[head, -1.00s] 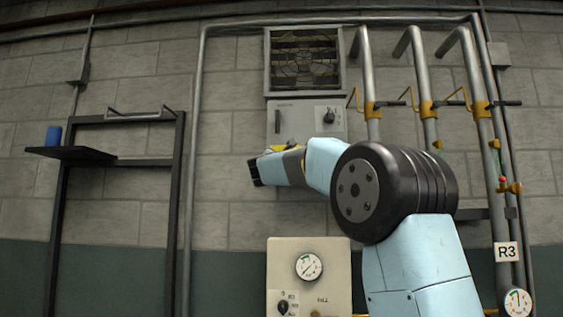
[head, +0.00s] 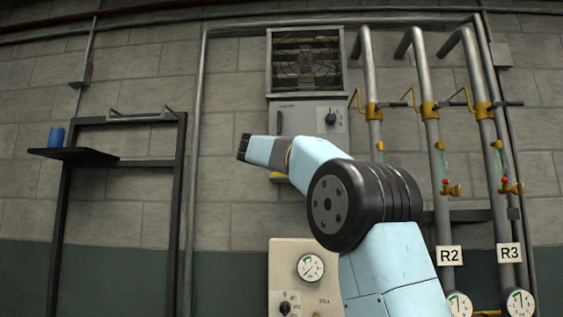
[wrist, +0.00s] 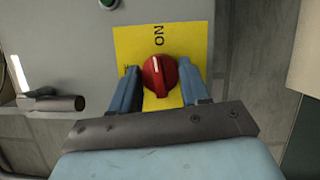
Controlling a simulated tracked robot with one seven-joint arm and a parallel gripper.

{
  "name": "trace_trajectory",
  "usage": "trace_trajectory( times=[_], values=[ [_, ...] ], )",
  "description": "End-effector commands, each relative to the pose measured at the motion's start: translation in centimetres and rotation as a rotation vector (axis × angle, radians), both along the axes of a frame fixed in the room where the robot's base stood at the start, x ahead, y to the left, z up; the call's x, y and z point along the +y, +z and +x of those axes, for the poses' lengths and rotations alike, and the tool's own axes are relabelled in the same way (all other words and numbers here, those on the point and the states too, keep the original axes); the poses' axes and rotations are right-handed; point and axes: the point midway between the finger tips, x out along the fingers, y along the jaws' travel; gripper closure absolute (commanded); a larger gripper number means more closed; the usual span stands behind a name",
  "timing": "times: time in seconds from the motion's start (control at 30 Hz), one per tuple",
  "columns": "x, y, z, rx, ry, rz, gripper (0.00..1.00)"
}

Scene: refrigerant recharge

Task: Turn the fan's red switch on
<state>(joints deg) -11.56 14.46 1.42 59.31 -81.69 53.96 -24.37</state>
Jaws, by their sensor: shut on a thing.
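The fan's red switch (wrist: 160,77) is a round knob on a yellow plate (wrist: 190,42) marked ON, seen in the wrist view. A pale mark on the knob points up, roughly towards the ON lettering. My gripper (wrist: 162,75) is shut on the knob, one finger on each side. The left finger covers part of another marking on the plate. In the head view my arm hides the switch and my fingers; only a sliver of the yellow plate (head: 278,176) shows. The fan (head: 306,61) sits behind a grille above the grey control box (head: 298,112).
A dark bar handle (wrist: 52,103) sits left of the plate in the wrist view. Pipes (head: 430,150) with yellow valves stand right of my arm. A gauge panel (head: 290,262) is below. A shelf (head: 72,154) holding a blue cup (head: 56,137) is at left.

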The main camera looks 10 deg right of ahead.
Motion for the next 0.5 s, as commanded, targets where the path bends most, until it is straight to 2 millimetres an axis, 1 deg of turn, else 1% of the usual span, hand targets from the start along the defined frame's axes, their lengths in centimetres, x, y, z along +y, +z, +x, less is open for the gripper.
trace_trajectory(
  times=[0.03, 0.23, 0.5],
  values=[
    [0.13, -0.32, 0.17, -0.002, 0.0, 0.024, 0.85],
    [0.0, -0.34, 0.16, -0.023, -0.002, 0.096, 0.85],
    [-0.07, -0.43, 0.18, -0.033, -0.004, 0.13, 0.85]
  ],
)
